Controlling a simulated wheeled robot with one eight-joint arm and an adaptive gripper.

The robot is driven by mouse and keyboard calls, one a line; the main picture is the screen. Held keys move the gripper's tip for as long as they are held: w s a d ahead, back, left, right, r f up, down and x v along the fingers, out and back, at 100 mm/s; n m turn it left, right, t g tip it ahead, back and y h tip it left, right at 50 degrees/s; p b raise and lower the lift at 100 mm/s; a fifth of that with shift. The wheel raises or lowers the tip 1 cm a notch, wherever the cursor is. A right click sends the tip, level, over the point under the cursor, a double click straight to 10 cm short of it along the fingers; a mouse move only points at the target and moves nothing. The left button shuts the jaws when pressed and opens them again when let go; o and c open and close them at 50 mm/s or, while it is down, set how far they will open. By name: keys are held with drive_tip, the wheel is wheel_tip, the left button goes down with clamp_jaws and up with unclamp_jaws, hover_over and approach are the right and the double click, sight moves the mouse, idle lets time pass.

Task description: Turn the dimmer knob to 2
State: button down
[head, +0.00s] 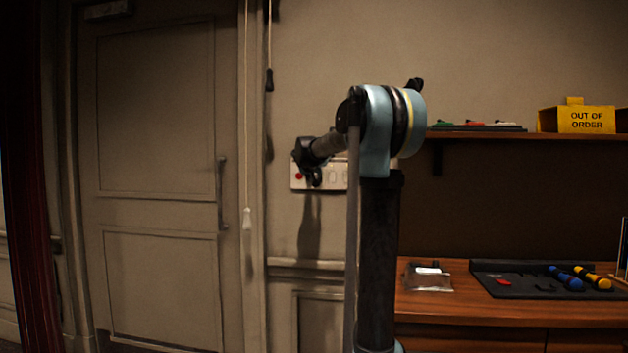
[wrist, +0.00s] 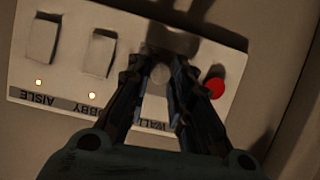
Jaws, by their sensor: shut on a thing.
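The dimmer knob (wrist: 160,76) is a pale round knob on the white wall panel (wrist: 218,62), partly hidden between my fingers in the wrist view. My gripper (wrist: 159,66) is shut on it, one dark finger on each side. I cannot read the knob's pointer or any number around it. In the head view my gripper (head: 308,165) reaches the left part of the panel (head: 340,187) and hides the knob.
A red button (wrist: 215,87) sits close beside my right finger in the wrist view. Two rocker switches (wrist: 99,54) with lit orange lamps and upside-down labels are on the other side. A pull cord (head: 247,217) hangs left of the panel. A wooden desk (head: 450,309) stands right.

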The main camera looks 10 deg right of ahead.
drive_tip(key=shift+a+n, duration=0.15)
drive_tip(key=shift+n, duration=0.15)
drive_tip(key=shift+d+f+m+t+h, duration=0.2)
drive_tip(key=shift+m+t, duration=1.3)
drive_tip(key=shift+m, duration=3.75)
drive_tip(key=shift+a+f+m+t, duration=0.1)
drive_tip(key=shift+f+m+t, duration=0.9)
drive_tip(key=shift+m, duration=4.2)
drive_tip(key=shift+d+r+m+t+h, duration=0.2)
drive_tip(key=shift+m+t, duration=1.8)
drive_tip(key=shift+m, duration=3.25)
drive_tip(key=shift+a+y, duration=0.15)
drive_tip(key=shift+y, duration=0.15)
drive_tip(key=c, duration=1.4)
unclamp_jaws()
drive_tip(key=shift+c, duration=0.2)
